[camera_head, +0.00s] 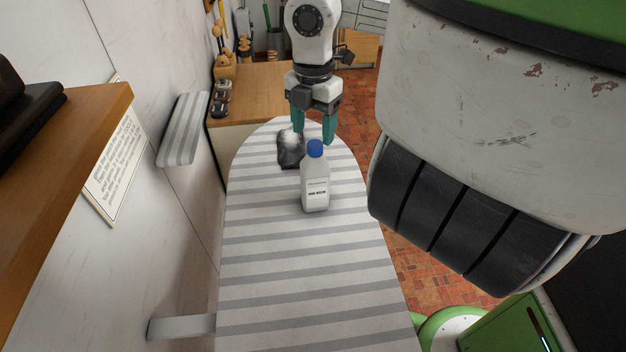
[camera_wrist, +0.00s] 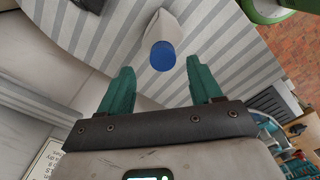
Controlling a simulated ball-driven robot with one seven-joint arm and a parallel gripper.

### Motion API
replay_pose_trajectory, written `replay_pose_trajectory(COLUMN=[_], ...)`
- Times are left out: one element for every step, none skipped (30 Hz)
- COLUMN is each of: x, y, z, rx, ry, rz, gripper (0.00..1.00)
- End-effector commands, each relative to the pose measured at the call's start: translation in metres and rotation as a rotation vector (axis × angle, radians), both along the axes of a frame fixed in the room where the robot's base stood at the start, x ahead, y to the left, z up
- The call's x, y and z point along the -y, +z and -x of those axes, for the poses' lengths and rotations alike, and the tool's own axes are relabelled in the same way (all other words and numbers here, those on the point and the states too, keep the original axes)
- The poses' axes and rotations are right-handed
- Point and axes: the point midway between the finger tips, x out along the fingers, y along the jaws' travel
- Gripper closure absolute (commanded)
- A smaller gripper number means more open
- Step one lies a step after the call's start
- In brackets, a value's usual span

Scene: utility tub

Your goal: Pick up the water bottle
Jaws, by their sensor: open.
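The water bottle (camera_head: 315,182) is white with a blue cap and a dark-lettered label. It stands upright on a grey-and-white striped ironing board (camera_head: 290,265). My gripper (camera_head: 314,140) points down just beyond the bottle in the head view, with its two green fingers apart and nothing between them. In the wrist view, the bottle's blue cap (camera_wrist: 162,56) lies ahead of the open fingertips (camera_wrist: 163,78), roughly centred between them. The bottle's white body shows beyond the cap and is partly hidden by it.
A dark grey object with a whitish top (camera_head: 290,148) sits on the board left of the bottle, close to my gripper. A wooden counter (camera_head: 262,88) with small items stands behind. A wall runs along the left. The near part of the board is clear.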

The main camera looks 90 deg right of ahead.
Motion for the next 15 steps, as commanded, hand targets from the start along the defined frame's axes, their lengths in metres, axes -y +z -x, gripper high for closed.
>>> replay_pose_trajectory(x=[0.0, 0.0, -0.001, -0.001, -0.002, -0.002, -0.002, -0.002, -0.002, -0.002, -0.002, -0.002, -0.002, -0.002, -0.001], y=[-0.002, -0.003, -0.006, -0.009, -0.013, -0.018, -0.023, -0.027, -0.033, -0.038, -0.042, -0.046, -0.048, -0.05, -0.052], z=[0.0, 0.0, 0.001, 0.001, 0.001, 0.001, 0.002, 0.002, 0.002, 0.002, 0.002, 0.002, 0.002, 0.002, 0.003], rx=[0.001, 0.001, 0.0, 0.001, 0.001, 0.002, 0.001, 0.002, 0.002, 0.002, 0.002, 0.001, 0.001, 0.001, 0.001], ry=[0.0, 0.0, -0.001, -0.001, -0.001, -0.002, -0.002, -0.002, -0.002, -0.002, -0.002, -0.002, -0.002, -0.002, -0.002], rz=[-0.001, -0.002, -0.002, -0.003, -0.004, -0.004, -0.005, -0.004, -0.003, -0.003, -0.002, -0.002, -0.002, -0.002, -0.001], gripper=[0.36, 0.36, 0.36, 0.36, 0.36, 0.36, 0.36, 0.36, 0.36, 0.36, 0.36, 0.36, 0.36, 0.36, 0.36])
